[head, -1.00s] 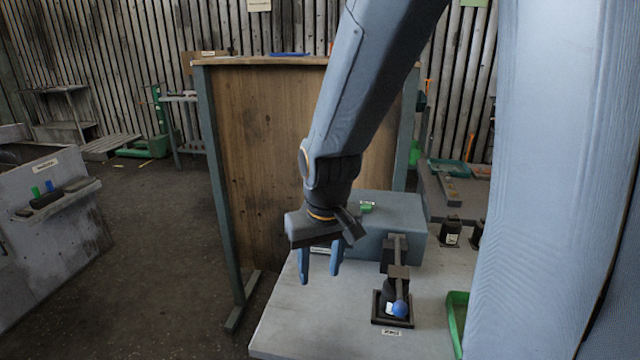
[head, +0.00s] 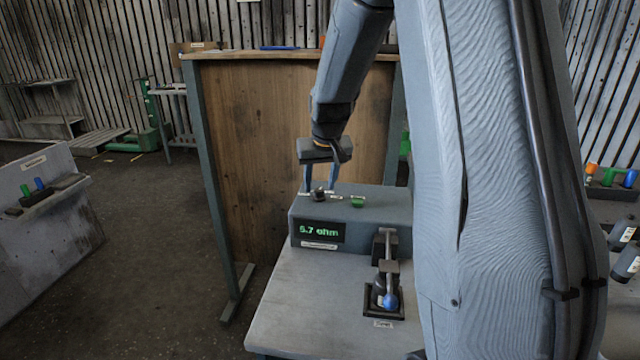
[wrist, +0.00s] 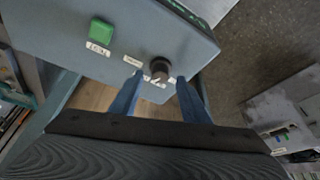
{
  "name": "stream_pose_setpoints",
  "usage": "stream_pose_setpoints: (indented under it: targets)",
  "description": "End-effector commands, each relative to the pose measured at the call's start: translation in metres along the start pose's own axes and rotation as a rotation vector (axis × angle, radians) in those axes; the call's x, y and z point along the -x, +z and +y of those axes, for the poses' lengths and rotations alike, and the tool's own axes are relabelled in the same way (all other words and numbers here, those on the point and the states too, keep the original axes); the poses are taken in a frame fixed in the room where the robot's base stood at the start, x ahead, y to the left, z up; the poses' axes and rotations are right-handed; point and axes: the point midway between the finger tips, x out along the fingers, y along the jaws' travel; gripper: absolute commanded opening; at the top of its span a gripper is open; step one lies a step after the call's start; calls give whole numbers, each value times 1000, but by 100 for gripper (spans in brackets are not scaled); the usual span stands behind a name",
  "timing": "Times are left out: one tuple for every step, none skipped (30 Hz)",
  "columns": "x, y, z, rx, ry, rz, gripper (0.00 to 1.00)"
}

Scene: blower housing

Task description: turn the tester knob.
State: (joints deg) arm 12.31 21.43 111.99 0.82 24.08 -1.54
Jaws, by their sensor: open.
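The tester (head: 370,214) is a grey-blue box on the bench, with a display (head: 318,232) reading "5.7 ohm". Its dark knob (head: 319,195) stands on the top at the left, with small white labels around it. A green button (head: 357,202) is to the right of the knob. My gripper (head: 320,189) is open above the tester's top, its blue fingers pointing down by the knob. In the wrist view the knob (wrist: 160,68) shows just beyond and between the two fingertips, with gaps on both sides. The green button (wrist: 101,32) is at the upper left there.
A clamp fixture with a blue ball-ended lever (head: 389,301) stands in front of the tester. A wooden panel (head: 290,120) rises behind the bench. The bench top (head: 310,300) is clear at the front left.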

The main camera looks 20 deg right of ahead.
Motion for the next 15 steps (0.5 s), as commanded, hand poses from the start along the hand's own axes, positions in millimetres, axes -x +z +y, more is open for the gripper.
stream_pose_setpoints:
  targets:
    - [-5, 0, 0, 0, 0, -2, 42]
    - [-7, 0, 0, 0, 0, -1, 42]
    - [-10, 0, 0, 0, 0, -1, 42]
    - [-12, 0, 0, 0, 0, -1, 42]
    - [-14, 1, 0, 0, 0, -1, 42]
    - [-15, 1, 0, 0, 0, -1, 42]
    - [-16, 1, 0, 0, 0, -1, 42]
    - [-16, 1, 0, 0, 0, -1, 42]
    - [-17, 1, 0, 0, 0, 0, 42]
    - [-17, 0, 0, 0, 0, 0, 42]
    - [-17, 0, 0, 0, 0, 0, 42]
    - [-17, 0, 0, 0, 0, 0, 42]
    - [-17, 0, 0, 0, 0, 0, 42]
    - [-17, 0, 0, 0, 0, 0, 42]
    - [-17, 0, 0, 0, 0, 0, 42]
